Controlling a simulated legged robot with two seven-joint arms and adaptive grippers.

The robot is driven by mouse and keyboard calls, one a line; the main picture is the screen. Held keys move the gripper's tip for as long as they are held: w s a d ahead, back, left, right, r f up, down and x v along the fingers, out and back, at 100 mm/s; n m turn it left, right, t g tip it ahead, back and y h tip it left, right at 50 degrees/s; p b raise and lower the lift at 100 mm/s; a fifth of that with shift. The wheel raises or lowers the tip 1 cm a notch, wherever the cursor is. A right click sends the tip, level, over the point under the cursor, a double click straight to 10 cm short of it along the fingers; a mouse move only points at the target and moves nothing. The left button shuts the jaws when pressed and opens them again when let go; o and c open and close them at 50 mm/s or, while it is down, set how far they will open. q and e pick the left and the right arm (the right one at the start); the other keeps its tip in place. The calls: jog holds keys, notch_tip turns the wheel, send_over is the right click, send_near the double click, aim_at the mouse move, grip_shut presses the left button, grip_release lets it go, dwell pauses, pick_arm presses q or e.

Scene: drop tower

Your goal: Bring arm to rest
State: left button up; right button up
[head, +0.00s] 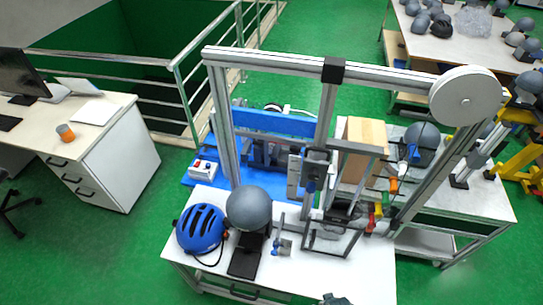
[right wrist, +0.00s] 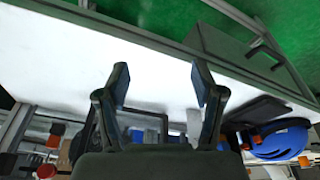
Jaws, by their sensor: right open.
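My right gripper (right wrist: 162,84) is open in the right wrist view, with nothing between its two dark fingers. It is over the white table top (right wrist: 150,72). A small dark part at the bottom edge of the head view seems to be its tip (head: 336,299), near the table's front edge. The drop tower (head: 330,72) stands on the table, an aluminium frame with a round white wheel (head: 466,95) at upper right. My left gripper is not in view.
A blue helmet (head: 201,229), a grey headform (head: 249,207) and a black plate (head: 246,256) occupy the table's left part. The helmet also shows in the right wrist view (right wrist: 282,140). The table's front middle (head: 350,275) is clear. A railing (head: 170,88) runs behind.

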jog(key=s+d+f+g+b, duration=0.15)
jog(key=s+f, duration=0.35)
jog(key=f, duration=0.7)
jog(key=s+f+b, duration=0.2)
jog(key=s+f, duration=0.2)
jog(key=f, duration=0.8)
jog(key=s+d+f+b, duration=0.2)
jog(key=s+f, duration=0.7)
jog(key=s, duration=0.3)
jog(key=shift+f+b, duration=0.35)
